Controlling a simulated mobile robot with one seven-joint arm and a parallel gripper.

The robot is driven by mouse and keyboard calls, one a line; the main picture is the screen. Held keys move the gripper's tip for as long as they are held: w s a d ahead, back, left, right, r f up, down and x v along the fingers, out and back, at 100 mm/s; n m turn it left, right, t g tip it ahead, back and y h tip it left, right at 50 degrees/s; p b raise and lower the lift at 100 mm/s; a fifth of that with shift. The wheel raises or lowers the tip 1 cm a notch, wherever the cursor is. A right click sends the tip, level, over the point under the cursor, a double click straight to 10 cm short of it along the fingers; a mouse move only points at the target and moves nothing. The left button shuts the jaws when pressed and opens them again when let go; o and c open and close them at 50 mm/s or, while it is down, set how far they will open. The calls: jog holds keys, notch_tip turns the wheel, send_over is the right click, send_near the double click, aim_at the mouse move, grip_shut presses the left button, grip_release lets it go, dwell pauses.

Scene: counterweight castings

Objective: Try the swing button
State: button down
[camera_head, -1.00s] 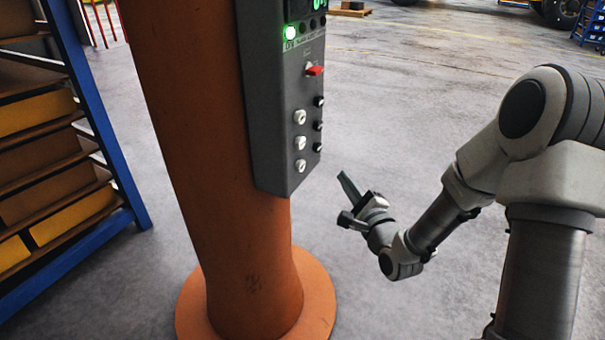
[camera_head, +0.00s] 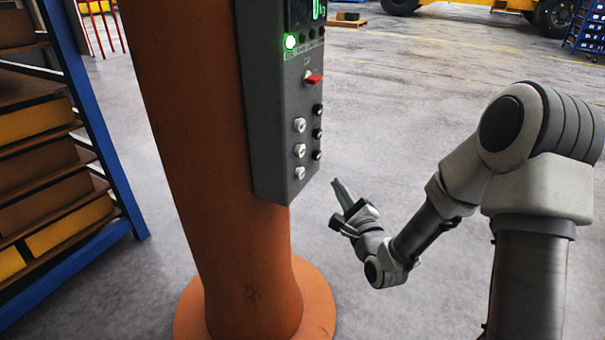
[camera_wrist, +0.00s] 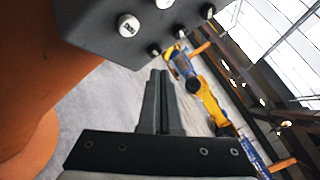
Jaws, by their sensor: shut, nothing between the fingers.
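The grey control box (camera_head: 270,110) is mounted on the orange column (camera_head: 190,150) in the head view. Its front has a lit green lamp (camera_head: 291,41), a red switch handle (camera_head: 313,79), a row of white round buttons (camera_head: 300,150) and a row of black buttons (camera_head: 317,133). I cannot read which one is the swing button. My gripper (camera_head: 341,196) is shut and empty, below and right of the box, apart from it. In the wrist view my closed fingers (camera_wrist: 162,98) point towards the box's lower end, where a white button (camera_wrist: 128,26) and a black button (camera_wrist: 154,49) show.
A blue-framed rack (camera_head: 95,120) with yellow and brown bins stands at the left. The column's round orange foot (camera_head: 318,305) spreads over the floor. The grey floor (camera_head: 420,110) right of the box is open. A yellow vehicle (camera_head: 470,5) stands far back.

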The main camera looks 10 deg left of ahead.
aim_at(300, 173)
jog(key=w+a, duration=0.2)
jog(key=a, duration=0.3)
jog(key=shift+a, duration=0.4)
jog(key=shift+a+b, duration=0.1)
jog(key=shift+b, duration=0.2)
dwell(1.5)
jog(key=shift+w+a, duration=0.15)
jog(key=shift+a, duration=0.15)
